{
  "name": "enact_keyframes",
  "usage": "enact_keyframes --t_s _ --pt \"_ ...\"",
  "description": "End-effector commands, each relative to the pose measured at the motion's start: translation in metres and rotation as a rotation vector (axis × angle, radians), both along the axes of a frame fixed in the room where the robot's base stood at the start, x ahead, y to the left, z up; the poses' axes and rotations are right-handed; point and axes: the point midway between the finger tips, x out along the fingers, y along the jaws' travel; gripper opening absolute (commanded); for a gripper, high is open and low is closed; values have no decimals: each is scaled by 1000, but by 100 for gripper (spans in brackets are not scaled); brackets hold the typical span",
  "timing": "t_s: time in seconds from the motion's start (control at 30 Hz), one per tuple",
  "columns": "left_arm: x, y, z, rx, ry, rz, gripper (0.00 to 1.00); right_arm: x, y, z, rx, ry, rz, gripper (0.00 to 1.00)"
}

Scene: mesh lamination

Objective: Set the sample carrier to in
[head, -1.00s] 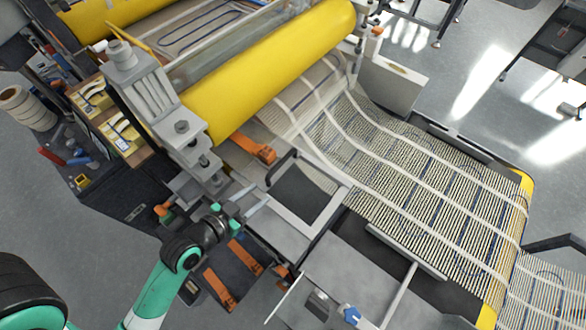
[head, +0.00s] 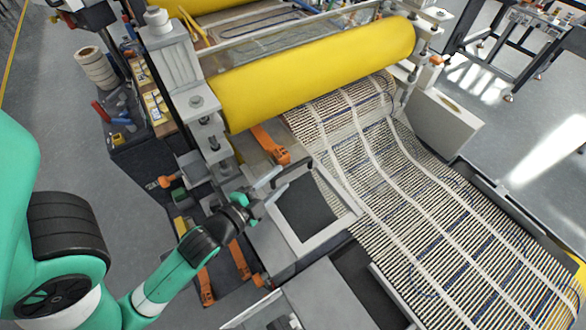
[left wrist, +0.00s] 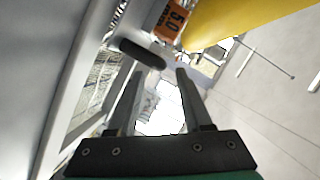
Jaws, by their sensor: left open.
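The sample carrier appears to be the light grey rectangular frame (head: 352,213) around a dark panel, beside the mesh and below the yellow roller. The handle does not lie clearly between the fingers, and contact cannot be told. My right gripper is out of view.
The yellow roller (head: 310,75) and its grey post (head: 178,60) stand behind the carrier. Orange clamps (head: 270,145) lie close to the handle. The striped mesh (head: 440,200) runs along the carrier's right side. A cart with tape rolls (head: 95,68) stands at left.

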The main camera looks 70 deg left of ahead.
Motion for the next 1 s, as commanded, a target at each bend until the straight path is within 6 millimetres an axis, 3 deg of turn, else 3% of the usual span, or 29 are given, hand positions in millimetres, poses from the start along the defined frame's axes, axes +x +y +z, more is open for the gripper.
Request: enact_keyframes --t_s 0.1,0.3,0.63,0.9,1.0 --pt "24 15 -3 1 -5 1 50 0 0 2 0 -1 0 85" --pt "49 30 -11 1 -2 0 50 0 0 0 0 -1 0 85" --pt "54 33 -12 -1 -1 -1 50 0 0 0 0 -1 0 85" --pt "53 32 -12 -1 -1 -1 3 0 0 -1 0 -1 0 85" --pt "53 32 -12 -1 -1 -1 0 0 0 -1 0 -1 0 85"
